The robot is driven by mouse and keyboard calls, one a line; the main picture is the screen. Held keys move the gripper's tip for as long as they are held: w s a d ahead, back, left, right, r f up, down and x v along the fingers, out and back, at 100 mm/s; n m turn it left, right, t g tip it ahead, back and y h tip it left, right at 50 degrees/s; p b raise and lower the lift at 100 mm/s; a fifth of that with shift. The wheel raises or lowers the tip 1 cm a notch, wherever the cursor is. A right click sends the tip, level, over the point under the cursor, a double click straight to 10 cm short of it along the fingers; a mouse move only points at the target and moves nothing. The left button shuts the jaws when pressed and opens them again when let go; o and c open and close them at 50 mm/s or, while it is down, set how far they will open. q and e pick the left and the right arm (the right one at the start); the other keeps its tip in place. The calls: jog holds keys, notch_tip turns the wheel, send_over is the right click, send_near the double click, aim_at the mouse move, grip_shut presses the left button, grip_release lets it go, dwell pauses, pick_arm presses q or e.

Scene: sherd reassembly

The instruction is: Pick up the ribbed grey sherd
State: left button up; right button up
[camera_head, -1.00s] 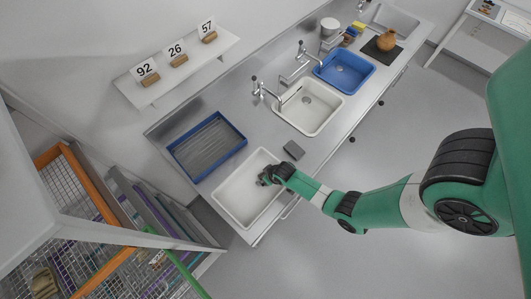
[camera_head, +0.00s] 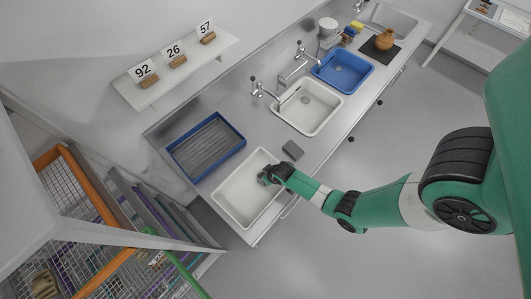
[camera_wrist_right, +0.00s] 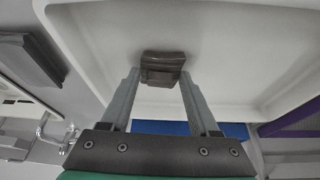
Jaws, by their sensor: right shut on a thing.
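The ribbed grey sherd (camera_wrist_right: 162,67) shows in the right wrist view between the fingertips of my right gripper (camera_wrist_right: 160,78). The gripper is shut on it. Ridges run across its dark grey-brown face. In the head view my right gripper (camera_head: 264,180) is over the right side of the white tray (camera_head: 224,201), and the sherd is too small and covered to make out there. The tray's pale floor and wall lie behind the sherd in the wrist view. I cannot tell whether the sherd touches the tray floor. My left gripper is not in view.
A dark grey block (camera_head: 293,150) lies on the counter beside the tray. A blue tray with a ribbed grey inside (camera_head: 242,139) stands behind. A white basin (camera_head: 335,117) and a blue basin (camera_head: 369,79) are farther right. Wire racks (camera_head: 95,185) stand at left.

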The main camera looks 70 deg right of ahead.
jog(key=shift+r, duration=0.45)
notch_tip(320, 180, up, 3)
jog(key=p, duration=0.2)
jog(key=shift+s+a+r+p, duration=0.15)
jog(key=shift+r+p, duration=0.05)
jog(key=shift+p, duration=0.1)
jog(key=s+a+r+p, duration=0.8)
jog(key=s+a, duration=0.1)
jog(key=s, duration=0.1)
jog(key=shift+a+r+p, duration=0.15)
jog(key=shift+r+p, duration=0.1)
jog(key=shift+p, duration=0.05)
